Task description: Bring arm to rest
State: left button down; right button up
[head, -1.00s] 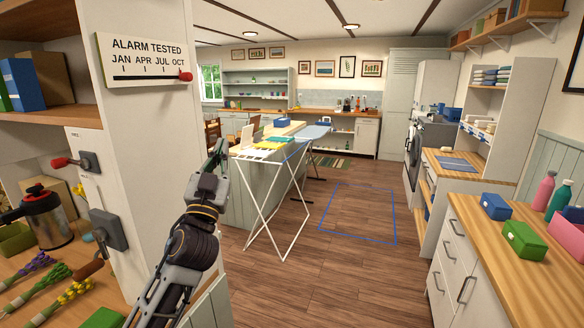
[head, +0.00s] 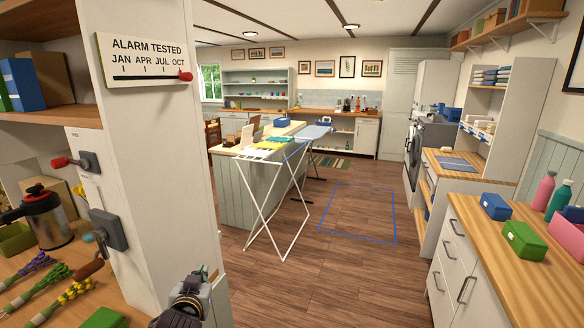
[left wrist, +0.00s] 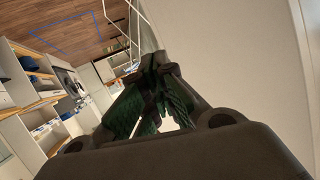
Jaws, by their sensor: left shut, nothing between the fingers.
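My left arm shows only as a short dark piece at the bottom edge of the head view, in front of the white post (head: 150,160). My left gripper (left wrist: 160,72) fills the middle of the left wrist view. Its dark, green-padded fingers come together at the tips with nothing between them. A pale flat surface lies close beside it on the right of that view. My right arm and gripper are not in view.
A sign with a red slider (head: 145,60) is on the post, above two grey switch boxes with handles. A white drying rack (head: 278,205) stands beyond on the wooden floor. A blue outline (head: 360,215) marks clear floor. A wooden-topped counter (head: 500,245) is at right.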

pick_arm(q)
jog(key=s+d+f+m+g+h, duration=0.1)
jog(key=s+f+g, duration=0.4)
jog(key=s+f, duration=0.6)
jog(key=s+d+f+m+g+h, duration=0.15)
jog(key=s+f+g, duration=0.5)
jog(key=s, duration=0.65)
notch_tip(320, 180, down, 35)
jog(key=s, duration=0.3)
jog(key=s+a+f, duration=0.2)
jog(key=s+f, duration=0.8)
jog(key=s, duration=0.1)
jog(key=s+a+f+g, duration=0.1)
jog(key=s+a+f, duration=0.2)
jog(key=s+f, duration=0.6)
jog(key=shift+s+f, duration=0.4)
jog(key=shift+s, duration=0.6)
